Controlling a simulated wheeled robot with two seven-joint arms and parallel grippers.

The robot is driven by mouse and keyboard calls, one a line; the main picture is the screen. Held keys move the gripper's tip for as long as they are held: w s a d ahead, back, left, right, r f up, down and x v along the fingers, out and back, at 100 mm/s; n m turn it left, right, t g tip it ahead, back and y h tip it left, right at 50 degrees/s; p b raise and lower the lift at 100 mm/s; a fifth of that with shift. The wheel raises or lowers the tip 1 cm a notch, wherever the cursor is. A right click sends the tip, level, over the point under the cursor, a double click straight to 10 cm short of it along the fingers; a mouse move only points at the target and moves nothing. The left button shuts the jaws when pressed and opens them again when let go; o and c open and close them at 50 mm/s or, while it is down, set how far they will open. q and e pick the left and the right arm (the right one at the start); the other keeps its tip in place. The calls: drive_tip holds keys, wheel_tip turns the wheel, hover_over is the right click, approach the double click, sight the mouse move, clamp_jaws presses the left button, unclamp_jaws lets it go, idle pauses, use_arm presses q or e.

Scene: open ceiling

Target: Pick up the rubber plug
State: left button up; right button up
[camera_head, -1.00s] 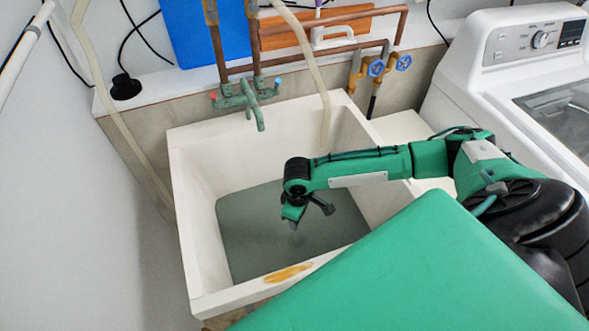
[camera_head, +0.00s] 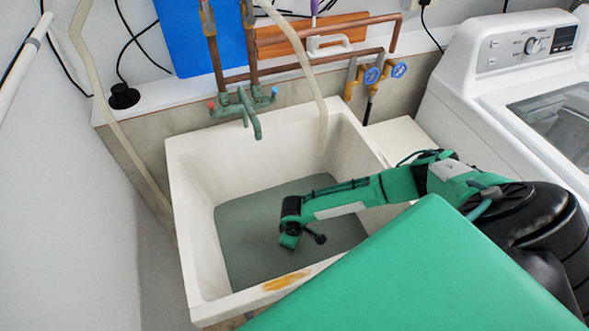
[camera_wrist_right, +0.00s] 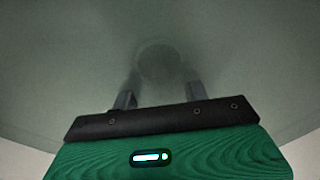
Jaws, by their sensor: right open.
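The rubber plug shows only as a dim, round dark shape (camera_wrist_right: 158,62) on the murky basin bottom in the right wrist view. I cannot make it out in the head view. My right gripper (camera_wrist_right: 161,95) is open, with one finger on each side below the round shape, and nothing shows between the fingers. In the head view my right gripper (camera_head: 291,243) points down inside the sink, low over the grey-green water; its fingertips are hidden there. My left gripper is not in view.
The white sink (camera_head: 187,235) has high walls around my right wrist, and its front rim has a worn brown patch. A green tap (camera_head: 252,112) and a pale hose (camera_head: 318,95) hang over its back. A white washing machine (camera_head: 470,110) stands to the right.

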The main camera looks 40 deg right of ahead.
drive_tip(key=shift+f, duration=0.2)
clamp_jaws()
wheel_tip(320, 180, up, 20)
drive_tip(key=shift+b, duration=0.35)
idle(0.4)
